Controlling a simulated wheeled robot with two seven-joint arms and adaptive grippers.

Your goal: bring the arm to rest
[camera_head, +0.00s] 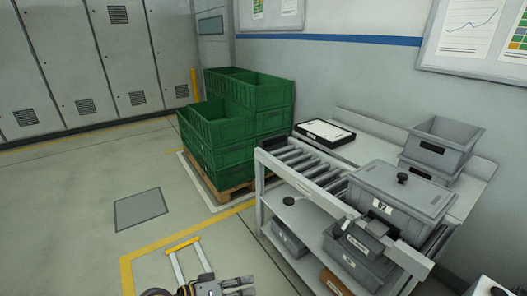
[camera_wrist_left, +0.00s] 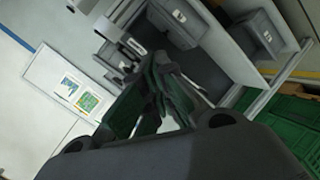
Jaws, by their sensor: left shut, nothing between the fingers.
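My left gripper (camera_head: 243,286) is at the bottom edge of the head view, left of the roller stand, over the floor. Its fingers are shut with nothing between them. In the left wrist view the dark fingers (camera_wrist_left: 156,92) show close together in the middle, with the stand behind them. The lower part of the arm is cut off by the frame edge in the head view. My right gripper does not show.
Green crates (camera_head: 215,135) are stacked on a wooden pallet (camera_head: 232,192). The roller stand (camera_head: 262,160) carries a lidded grey bin (camera_head: 400,195) and open grey bins (camera_head: 440,145), with more bins on its shelf. A yellow-topped frame (camera_head: 183,244) is near my left arm. Floor at left is clear.

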